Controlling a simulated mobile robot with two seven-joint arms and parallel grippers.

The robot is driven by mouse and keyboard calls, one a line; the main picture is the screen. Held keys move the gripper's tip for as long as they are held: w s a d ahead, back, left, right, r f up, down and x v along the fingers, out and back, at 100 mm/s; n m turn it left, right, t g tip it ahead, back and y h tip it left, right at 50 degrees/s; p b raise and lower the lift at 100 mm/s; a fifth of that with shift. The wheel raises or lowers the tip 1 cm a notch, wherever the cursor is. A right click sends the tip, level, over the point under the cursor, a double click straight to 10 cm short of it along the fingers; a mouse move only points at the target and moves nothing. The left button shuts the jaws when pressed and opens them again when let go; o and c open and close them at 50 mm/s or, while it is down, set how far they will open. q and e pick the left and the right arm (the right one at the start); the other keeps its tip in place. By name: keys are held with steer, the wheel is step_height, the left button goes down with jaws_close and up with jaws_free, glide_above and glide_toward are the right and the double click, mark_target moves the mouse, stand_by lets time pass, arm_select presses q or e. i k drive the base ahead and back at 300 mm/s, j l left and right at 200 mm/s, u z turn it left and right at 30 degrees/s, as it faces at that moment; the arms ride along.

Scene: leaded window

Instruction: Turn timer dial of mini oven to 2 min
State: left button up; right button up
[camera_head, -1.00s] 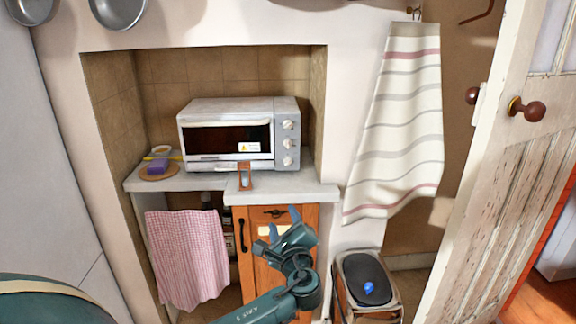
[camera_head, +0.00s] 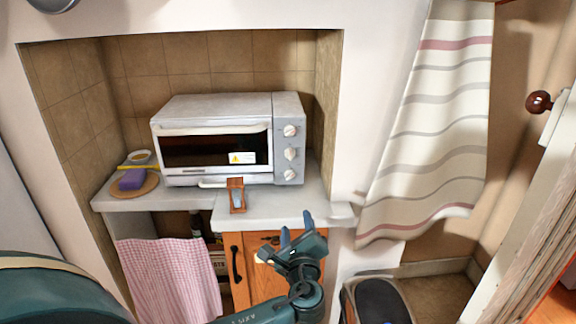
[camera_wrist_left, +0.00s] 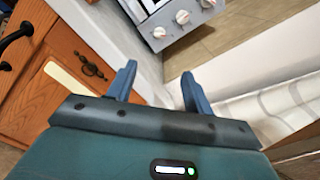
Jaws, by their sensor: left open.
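The mini oven (camera_head: 215,140) is a silver-white box on the counter in the alcove, with its door closed. Three round dials run down its right side: the top dial (camera_head: 290,131), the middle dial (camera_head: 290,154) and the bottom dial (camera_head: 289,175). I cannot read their markings. In the left wrist view, dials also show at the top, one of them a lower dial (camera_wrist_left: 159,33). My left gripper (camera_head: 296,228) is open and empty, below and in front of the counter edge, apart from the oven. It also shows in the left wrist view (camera_wrist_left: 158,85). My right gripper is not in view.
A small wooden-framed sand timer (camera_head: 236,195) stands on the counter (camera_head: 275,208) before the oven. A purple sponge (camera_head: 132,179) lies on a round board at left. A striped towel (camera_head: 430,130) hangs at right. A bin (camera_head: 378,300) stands below it.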

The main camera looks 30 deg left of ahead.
mark_target(289, 173)
steer(key=i+j, duration=0.35)
steer(key=j, duration=0.15)
steer(key=i+j, duration=0.4)
